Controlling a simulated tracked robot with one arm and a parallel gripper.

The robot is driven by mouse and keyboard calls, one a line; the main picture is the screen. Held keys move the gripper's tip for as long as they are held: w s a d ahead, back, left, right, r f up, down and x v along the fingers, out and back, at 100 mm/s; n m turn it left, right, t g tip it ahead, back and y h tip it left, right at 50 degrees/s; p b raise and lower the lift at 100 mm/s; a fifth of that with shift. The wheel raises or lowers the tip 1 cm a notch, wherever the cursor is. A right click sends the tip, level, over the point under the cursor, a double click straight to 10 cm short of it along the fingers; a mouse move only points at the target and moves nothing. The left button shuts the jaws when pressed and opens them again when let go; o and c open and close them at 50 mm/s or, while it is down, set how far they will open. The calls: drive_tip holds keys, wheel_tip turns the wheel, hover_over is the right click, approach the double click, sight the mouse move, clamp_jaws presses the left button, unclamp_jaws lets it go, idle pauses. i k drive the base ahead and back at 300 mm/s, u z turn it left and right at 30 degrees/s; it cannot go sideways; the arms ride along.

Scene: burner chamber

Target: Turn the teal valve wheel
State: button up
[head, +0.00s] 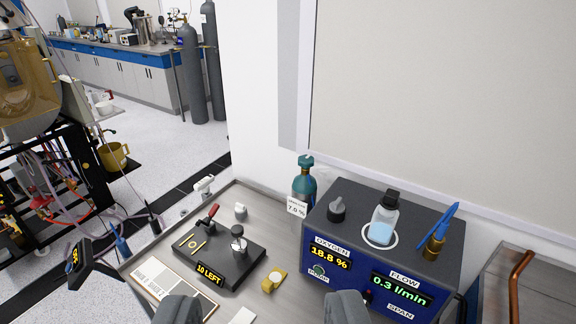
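The teal valve wheel (305,160) sits on top of a small teal gas bottle (304,183). The bottle stands upright behind the left side of the blue analyser box, and its lower part is hidden by its label and the box. The label appears to read 7.0 %. My gripper (262,303) shows at the bottom edge as two grey fingers spread wide apart. It is open, with nothing held between the fingers, and is well apart from the wheel.
The blue analyser box (385,235) carries a clear bottle (382,222), a dark knob (337,208) and a blue-tipped tool (440,230). A black block (222,256) with fittings and a yellow piece (273,281) lie on the bench. A wall (440,90) stands close behind.

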sight(305, 161)
drive_tip(key=u, duration=2.15)
drive_tip(key=i, duration=2)
drive_tip(key=z, duration=3)
drive_tip(key=i, duration=0.2)
drive_tip(key=z, duration=0.4)
